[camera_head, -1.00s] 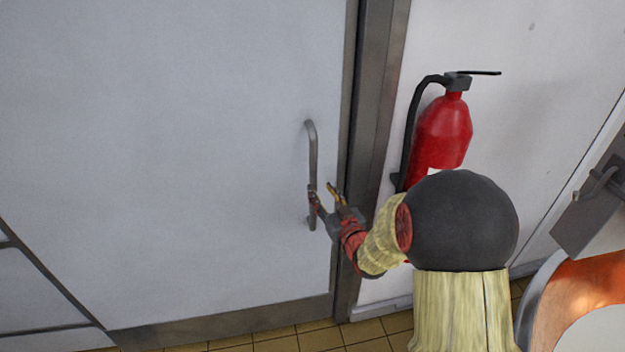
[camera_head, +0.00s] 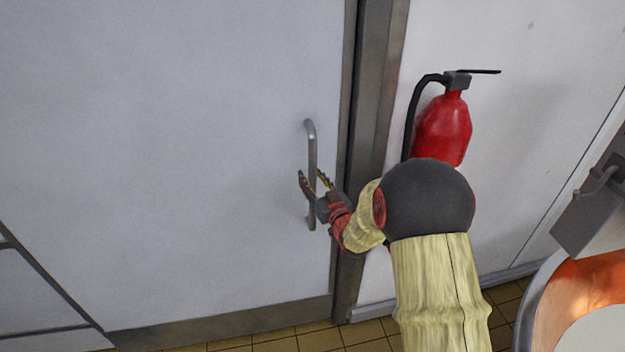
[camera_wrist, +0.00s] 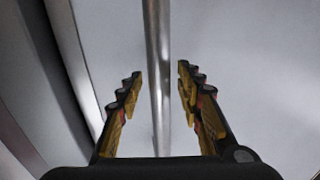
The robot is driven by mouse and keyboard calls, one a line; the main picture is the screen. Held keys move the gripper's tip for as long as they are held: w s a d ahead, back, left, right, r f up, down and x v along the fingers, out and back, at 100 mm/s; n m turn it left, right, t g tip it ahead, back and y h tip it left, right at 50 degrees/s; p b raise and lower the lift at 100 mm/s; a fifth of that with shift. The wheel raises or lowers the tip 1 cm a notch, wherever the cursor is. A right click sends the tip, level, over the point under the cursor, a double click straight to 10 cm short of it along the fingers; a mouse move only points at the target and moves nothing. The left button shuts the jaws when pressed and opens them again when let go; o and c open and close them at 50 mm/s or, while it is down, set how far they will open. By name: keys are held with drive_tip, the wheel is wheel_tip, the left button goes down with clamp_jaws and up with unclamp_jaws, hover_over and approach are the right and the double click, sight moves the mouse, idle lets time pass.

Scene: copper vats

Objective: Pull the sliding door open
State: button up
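The sliding door (camera_head: 170,150) is a large pale grey panel, standing against the metal frame on its right. Its handle (camera_head: 312,150) is an upright metal bar near the door's right edge. My gripper (camera_head: 312,178) is at the lower half of the handle, with one finger on each side of the bar. In the wrist view the handle (camera_wrist: 157,60) runs between the two open fingers (camera_wrist: 158,92), with a gap on both sides. The handle's lower part is partly hidden by my gripper.
A metal door frame (camera_head: 370,130) stands right of the door. A red fire extinguisher (camera_head: 443,130) hangs on the white wall close to my arm. A copper vat (camera_head: 560,300) is at the lower right. Yellow tiles (camera_head: 320,338) cover the floor.

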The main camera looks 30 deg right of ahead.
drive_tip(key=shift+c, duration=0.6)
drive_tip(key=c, duration=0.8)
clamp_jaws()
